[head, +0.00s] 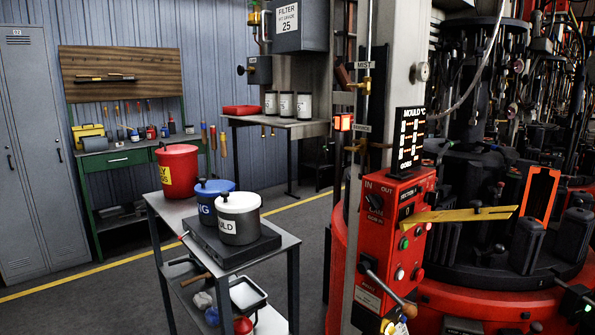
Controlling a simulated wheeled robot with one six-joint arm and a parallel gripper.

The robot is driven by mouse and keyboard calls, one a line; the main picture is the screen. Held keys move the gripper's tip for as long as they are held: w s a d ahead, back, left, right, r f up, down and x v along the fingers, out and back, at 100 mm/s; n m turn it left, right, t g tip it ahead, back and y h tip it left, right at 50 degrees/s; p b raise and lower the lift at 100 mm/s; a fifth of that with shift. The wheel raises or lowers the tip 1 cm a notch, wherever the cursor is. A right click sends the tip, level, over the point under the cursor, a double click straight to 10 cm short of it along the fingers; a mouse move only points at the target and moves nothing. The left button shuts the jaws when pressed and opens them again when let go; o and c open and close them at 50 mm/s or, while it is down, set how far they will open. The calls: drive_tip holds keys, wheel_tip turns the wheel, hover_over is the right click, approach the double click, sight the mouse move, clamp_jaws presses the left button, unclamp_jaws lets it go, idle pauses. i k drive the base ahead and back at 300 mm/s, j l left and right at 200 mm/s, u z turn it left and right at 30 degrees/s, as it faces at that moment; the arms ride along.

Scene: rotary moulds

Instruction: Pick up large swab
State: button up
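I cannot tell for certain which thing is the large swab. A wooden-handled tool (196,279) lies on the lower shelf of the metal cart (171,212); its head is unclear. The cart's top holds a red pot (177,172), a blue pot (207,203) and a white pot (239,225) with partly legible lettering. Several orange-handled tools (213,137) stand or hang at the right end of the green workbench. My gripper is not in view.
A red machine with a control panel (391,240) and a yellow bar (460,214) fills the right. The green workbench (115,160) and a grey locker (32,150) stand at the left. A side table (308,128) holds canisters. Open floor lies left of the cart.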

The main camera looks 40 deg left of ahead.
sight(203, 124)
drive_tip(key=u, duration=1.9)
